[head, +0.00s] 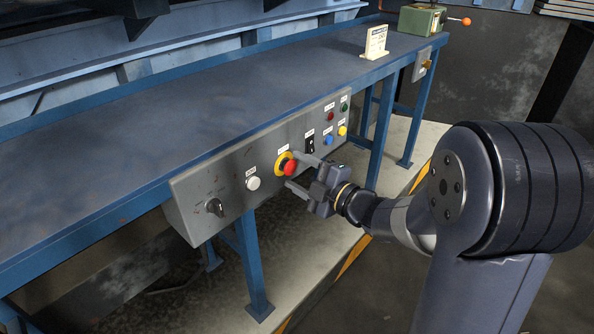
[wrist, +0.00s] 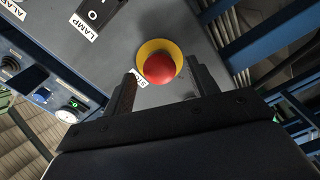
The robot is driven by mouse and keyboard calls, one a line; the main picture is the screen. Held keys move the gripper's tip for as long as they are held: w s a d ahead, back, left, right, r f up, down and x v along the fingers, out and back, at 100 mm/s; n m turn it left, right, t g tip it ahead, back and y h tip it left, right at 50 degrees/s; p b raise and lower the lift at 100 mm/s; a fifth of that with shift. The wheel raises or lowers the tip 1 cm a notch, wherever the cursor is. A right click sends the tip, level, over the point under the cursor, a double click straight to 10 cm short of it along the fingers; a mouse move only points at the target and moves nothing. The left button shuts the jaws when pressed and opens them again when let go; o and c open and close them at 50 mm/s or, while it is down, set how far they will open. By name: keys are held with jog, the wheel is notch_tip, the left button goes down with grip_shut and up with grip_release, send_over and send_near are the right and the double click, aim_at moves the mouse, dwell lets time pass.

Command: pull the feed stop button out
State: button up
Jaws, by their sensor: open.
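The feed stop button is a red mushroom head (head: 290,167) on a yellow collar, on the grey control panel (head: 232,175) at the bench front. It also shows in the wrist view as a red button (wrist: 158,68) in a yellow ring. My gripper (head: 299,170) is open in front of the panel, with its fingers pointing at the button. In the wrist view my gripper (wrist: 160,88) has one finger on each side of the button, with gaps visible. Whether the fingertips reach past the head is unclear. Part of the button's label is hidden.
The floor in front is clear.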

jog(key=v, duration=0.9)
jog(key=shift+s+d+p, duration=0.3)
jog(key=shift+p, duration=0.05)
jog(key=x, duration=1.1)
jog(key=shift+w+a+b, duration=0.1)
jog(key=shift+b, duration=0.2)
jog(key=shift+w+a+r+p, duration=0.1)
jog(key=shift+p, duration=0.25)
